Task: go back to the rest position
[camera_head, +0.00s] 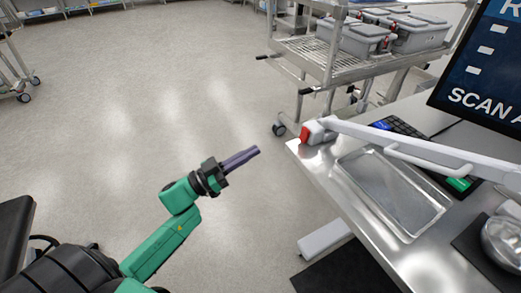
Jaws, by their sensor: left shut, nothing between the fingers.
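My left gripper (241,159) is at the middle of the head view, on a green and black arm that comes in from the lower left. Its purple fingers are shut together with nothing between them. It is over open floor, pointing right, to the left of the steel table and apart from it. My right gripper is not in the view.
A wheeled cart (300,50) holds grey boxes (362,40).

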